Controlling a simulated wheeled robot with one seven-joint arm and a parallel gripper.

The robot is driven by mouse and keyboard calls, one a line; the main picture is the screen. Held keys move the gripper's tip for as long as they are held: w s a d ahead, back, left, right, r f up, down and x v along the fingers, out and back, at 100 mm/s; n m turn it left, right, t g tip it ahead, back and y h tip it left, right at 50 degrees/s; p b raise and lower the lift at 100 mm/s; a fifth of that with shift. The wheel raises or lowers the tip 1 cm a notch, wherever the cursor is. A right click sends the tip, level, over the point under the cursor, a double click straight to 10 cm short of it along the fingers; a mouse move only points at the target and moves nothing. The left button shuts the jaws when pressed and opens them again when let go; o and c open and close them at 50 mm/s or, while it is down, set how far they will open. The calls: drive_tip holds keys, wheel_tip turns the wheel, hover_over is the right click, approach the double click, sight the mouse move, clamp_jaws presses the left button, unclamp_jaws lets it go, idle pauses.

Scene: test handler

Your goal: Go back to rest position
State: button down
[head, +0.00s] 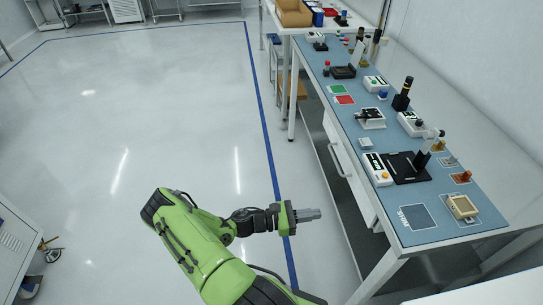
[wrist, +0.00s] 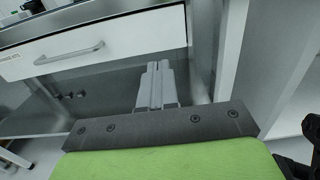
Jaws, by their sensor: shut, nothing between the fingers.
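My gripper (head: 308,215) is at the end of my green arm, over the floor to the left of the long workbench (head: 388,214) in the head view. It points right, toward the space below the bench's blue top, and touches nothing. In the wrist view its two grey fingers (wrist: 157,88) are together with nothing between them. Behind them are a lower shelf and a white drawer front (wrist: 95,45) with a metal handle. A white bench leg (wrist: 235,60) stands to the right of the fingers.
The bench top carries several test devices, including a black fixture (head: 408,167) and a beige tray (head: 462,206). A second bench (head: 290,28) with boxes stands at the back. The floor (head: 150,110) to the left is wide and clear, with a blue line (head: 262,115) beside the benches.

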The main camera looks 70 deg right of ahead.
idle(0.3)
drive_tip(key=w+a+r+m+t+y+p, duration=0.2)
drive_tip(key=w+a+r+m+t+y, duration=0.15)
drive_tip(key=w+a+r+t, duration=0.45)
drive_tip(key=w+a+r+m+t+y+p, duration=0.25)
drive_tip(key=w+a+r+m+t, duration=0.2)
drive_tip(key=w+a+r, duration=0.75)
drive_tip(key=s+a+r+n+t+y+p, duration=0.2)
drive_tip(key=a+r+t, duration=0.6)
drive_tip(key=a+r, duration=0.6)
drive_tip(key=shift+s+a+r+t+y, duration=0.4)
drive_tip(key=shift+s+a+y, duration=0.15)
drive_tip(key=shift+s, duration=0.45)
